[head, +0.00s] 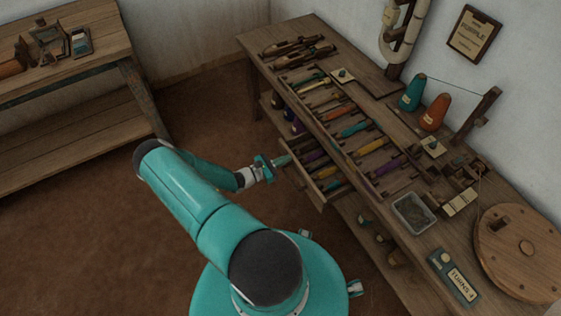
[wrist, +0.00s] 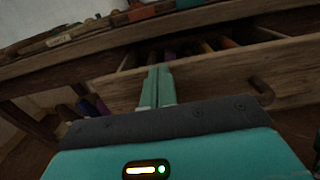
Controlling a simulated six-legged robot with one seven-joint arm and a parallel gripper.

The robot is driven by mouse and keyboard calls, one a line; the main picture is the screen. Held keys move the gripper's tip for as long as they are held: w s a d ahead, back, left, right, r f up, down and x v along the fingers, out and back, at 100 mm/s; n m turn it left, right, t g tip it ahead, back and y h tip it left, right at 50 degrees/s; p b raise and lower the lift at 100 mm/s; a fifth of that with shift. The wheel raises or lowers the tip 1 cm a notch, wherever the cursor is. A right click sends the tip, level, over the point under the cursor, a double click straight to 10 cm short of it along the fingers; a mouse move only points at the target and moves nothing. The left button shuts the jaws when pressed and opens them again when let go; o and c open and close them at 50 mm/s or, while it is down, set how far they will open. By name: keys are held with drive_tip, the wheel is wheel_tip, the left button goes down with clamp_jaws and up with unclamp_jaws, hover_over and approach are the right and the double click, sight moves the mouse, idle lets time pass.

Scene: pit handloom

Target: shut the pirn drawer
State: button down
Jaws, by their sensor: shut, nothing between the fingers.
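The pirn drawer (head: 302,184) stands partly pulled out from under the wooden bench top, with several coloured pirns (head: 323,172) inside. In the wrist view the drawer front (wrist: 215,80) spans the middle and right, with a dark handle (wrist: 262,90) at its right. My gripper (head: 286,160) is shut and empty, at the drawer's far end in the head view. In the wrist view my closed fingers (wrist: 158,72) overlap the left part of the drawer front, tips near its top edge. I cannot tell whether they touch it.
The bench top (head: 383,205) holds rows of pirns, a grey tray (head: 413,213), two thread cones (head: 434,112) and a round wooden disc (head: 522,250). A lower shelf below the drawer holds more cones (head: 384,240). Another table (head: 62,92) stands at left; the floor between is clear.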

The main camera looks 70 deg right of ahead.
drive_tip(key=x, duration=1)
drive_tip(key=v, duration=1.4)
